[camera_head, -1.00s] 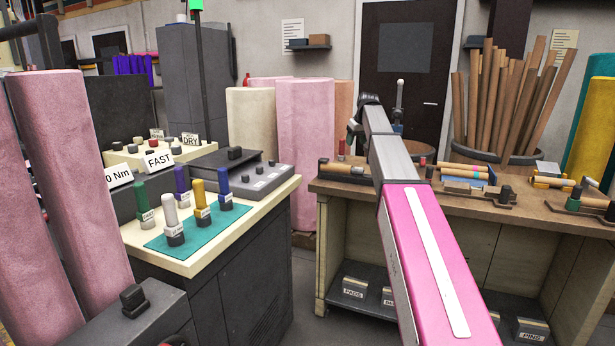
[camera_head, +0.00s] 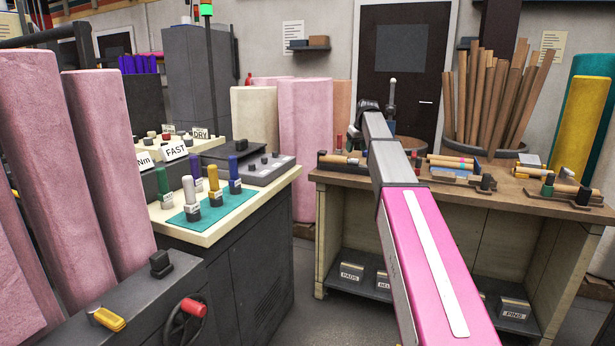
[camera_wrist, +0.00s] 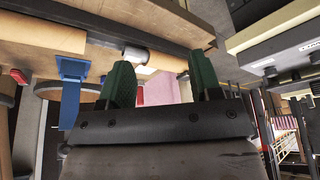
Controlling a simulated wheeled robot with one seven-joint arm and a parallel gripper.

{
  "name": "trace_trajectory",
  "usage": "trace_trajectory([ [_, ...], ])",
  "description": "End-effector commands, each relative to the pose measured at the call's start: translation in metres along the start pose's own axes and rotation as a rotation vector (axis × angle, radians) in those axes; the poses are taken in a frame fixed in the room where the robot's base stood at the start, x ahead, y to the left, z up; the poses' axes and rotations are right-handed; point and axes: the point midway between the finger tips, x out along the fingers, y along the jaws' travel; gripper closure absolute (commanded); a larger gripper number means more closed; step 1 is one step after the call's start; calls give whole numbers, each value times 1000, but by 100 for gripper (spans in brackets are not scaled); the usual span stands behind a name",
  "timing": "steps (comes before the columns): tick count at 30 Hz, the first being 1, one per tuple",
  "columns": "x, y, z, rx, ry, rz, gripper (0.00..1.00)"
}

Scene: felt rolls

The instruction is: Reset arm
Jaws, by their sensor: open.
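My arm, with its pink and grey links, reaches forward in the head view toward the wooden workbench. In the wrist view my gripper (camera_wrist: 163,88) shows two dark green fingers set well apart. Nothing is between the fingers. The wooden workbench (camera_head: 470,200) and its tools lie beyond and beside the arm. In the head view the arm hides most of the gripper.
At left stands a cream-topped cabinet (camera_head: 268,197) with a teal mat (camera_head: 222,206) holding several coloured-handled tools. Tall pink rolls (camera_head: 103,160) and a dark machine with a red-knobbed handwheel (camera_head: 190,308) are nearer. Grey floor (camera_head: 312,290) shows between cabinet and bench.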

Motion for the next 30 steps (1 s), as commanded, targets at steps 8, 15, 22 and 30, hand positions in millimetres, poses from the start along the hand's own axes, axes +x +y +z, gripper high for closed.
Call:
trace_trajectory([
  [8,39,-12,42,34,-30,0,42],
  [15,90,-30,104,83,-76,4,42],
  [22,156,-61,204,158,-148,12,42],
  [30,211,-100,326,243,-232,32,42],
])
